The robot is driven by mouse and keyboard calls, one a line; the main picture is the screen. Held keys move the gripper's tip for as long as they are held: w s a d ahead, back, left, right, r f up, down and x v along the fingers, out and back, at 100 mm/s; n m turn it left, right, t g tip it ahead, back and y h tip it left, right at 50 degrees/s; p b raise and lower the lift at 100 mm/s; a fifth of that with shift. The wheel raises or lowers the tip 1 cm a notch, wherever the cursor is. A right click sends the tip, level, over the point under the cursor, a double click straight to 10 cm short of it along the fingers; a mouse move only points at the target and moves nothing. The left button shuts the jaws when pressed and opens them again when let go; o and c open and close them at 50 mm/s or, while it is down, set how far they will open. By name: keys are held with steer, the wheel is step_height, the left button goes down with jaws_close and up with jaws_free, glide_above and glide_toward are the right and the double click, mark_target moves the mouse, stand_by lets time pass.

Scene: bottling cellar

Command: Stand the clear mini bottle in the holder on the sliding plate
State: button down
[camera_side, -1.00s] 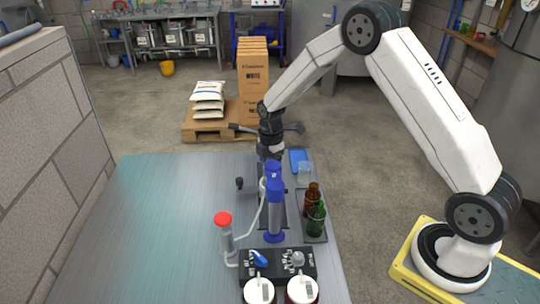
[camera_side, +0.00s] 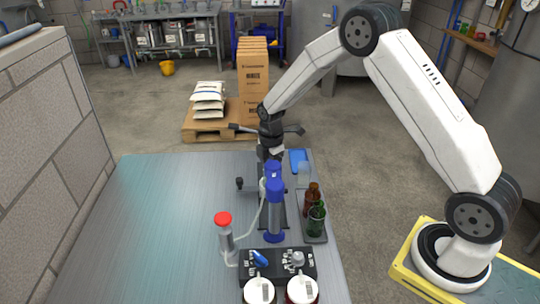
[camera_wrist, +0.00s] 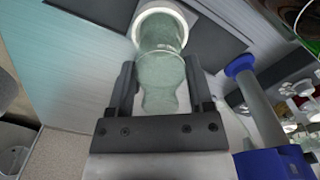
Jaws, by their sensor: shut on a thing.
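The clear mini bottle (camera_wrist: 160,75) is between the two fingers of my gripper (camera_wrist: 161,92) in the wrist view, and the fingers are shut on it. Its far end lies within the outline of a white ring-shaped holder (camera_wrist: 186,14). I cannot tell whether it is seated in the ring or just over it. A dark plate (camera_wrist: 95,12) extends beside the ring. In the side view my gripper (camera_side: 270,152) is low over the table, behind a blue column. The held bottle and holder are mostly hidden there.
The blue column (camera_side: 275,205) stands close in front of my gripper. A dark tray (camera_side: 315,240) with brown (camera_side: 312,196) and green (camera_side: 316,220) bottles is to its right. A red-capped cylinder (camera_side: 224,235) stands front left. The table's left part (camera_side: 150,230) is clear.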

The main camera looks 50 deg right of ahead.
steer(key=shift+f, duration=0.2)
jaws_free()
steer(key=shift+r, duration=0.15)
stand_by(0.3)
steer(key=shift+r, duration=2.85)
steer(key=s+a+r+m+t, duration=0.1)
steer(key=s+a+r+m, duration=0.1)
steer(key=s+m, duration=0.6)
steer(key=s+a+r+m+t, duration=0.1)
steer(key=s+a+m, duration=0.3)
steer(key=s+m, duration=0.4)
steer(key=s+r, duration=0.1)
steer(key=s, duration=0.3)
steer(key=shift+s+a+t, duration=0.3)
steer(key=shift+a, duration=0.1)
